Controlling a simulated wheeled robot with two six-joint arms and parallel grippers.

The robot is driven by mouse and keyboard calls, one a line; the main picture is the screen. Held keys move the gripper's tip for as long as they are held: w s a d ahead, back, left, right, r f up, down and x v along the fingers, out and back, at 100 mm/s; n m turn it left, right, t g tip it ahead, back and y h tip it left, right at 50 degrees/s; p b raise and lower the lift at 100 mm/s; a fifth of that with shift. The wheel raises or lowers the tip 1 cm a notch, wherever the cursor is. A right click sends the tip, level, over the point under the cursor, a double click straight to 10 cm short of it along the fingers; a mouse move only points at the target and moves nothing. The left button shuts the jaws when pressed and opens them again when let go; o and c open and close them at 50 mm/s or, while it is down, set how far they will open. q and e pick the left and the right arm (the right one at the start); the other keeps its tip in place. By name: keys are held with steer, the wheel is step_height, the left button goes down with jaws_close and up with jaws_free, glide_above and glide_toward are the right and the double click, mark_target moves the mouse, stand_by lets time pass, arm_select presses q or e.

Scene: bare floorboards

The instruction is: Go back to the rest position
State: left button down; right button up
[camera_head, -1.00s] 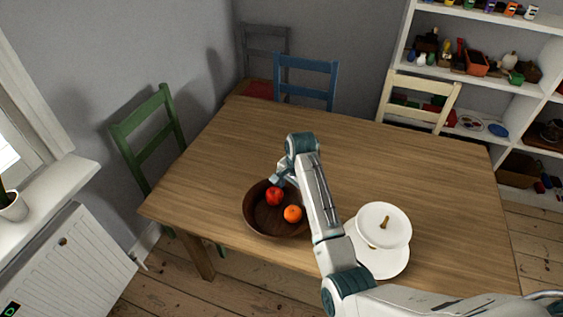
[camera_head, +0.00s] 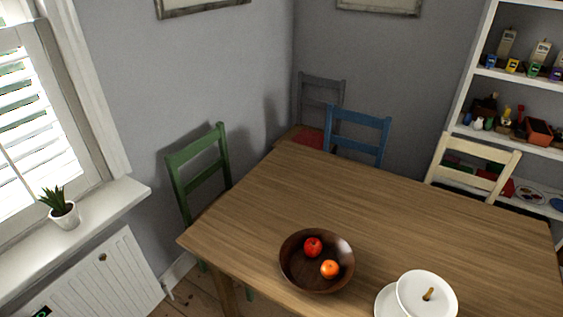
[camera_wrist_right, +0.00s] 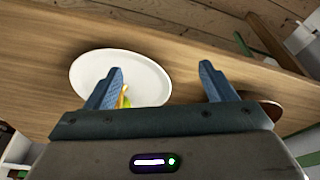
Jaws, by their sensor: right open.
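My right gripper (camera_wrist_right: 160,70) is open and empty in the right wrist view, its two blue-grey fingers well apart. It is over the wooden table, with a white plate (camera_wrist_right: 88,72) behind its left finger. A small yellow and green thing (camera_wrist_right: 126,98) shows partly behind that finger. The edge of the dark bowl (camera_wrist_right: 272,108) shows past the right finger. Neither of my arms shows in the head view now, and my left gripper is in no current view.
On the table (camera_head: 400,215), a brown bowl (camera_head: 290,268) holds a red apple (camera_head: 313,247) and an orange (camera_head: 330,269). White dishes (camera_head: 415,285) stand at the front right. Green (camera_head: 197,165), blue (camera_head: 357,135) and cream (camera_head: 475,160) chairs surround the table. Its middle is clear.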

steer(key=s+r+n, duration=0.3)
steer(key=s+r, duration=0.1)
steer(key=s, duration=0.4)
steer(key=d+f+b, duration=0.3)
steer(key=f+b, duration=0.1)
steer(key=f, duration=3.1)
steer(key=s+d+f+g+b, duration=0.1)
steer(key=s+f+b, duration=0.1)
steer(key=s+f, duration=1.6)
step_height(320, 180, down, 3)
steer(key=shift+d+r+m+g, duration=0.2)
steer(key=shift+m+g, duration=0.1)
steer(key=shift+g, duration=0.1)
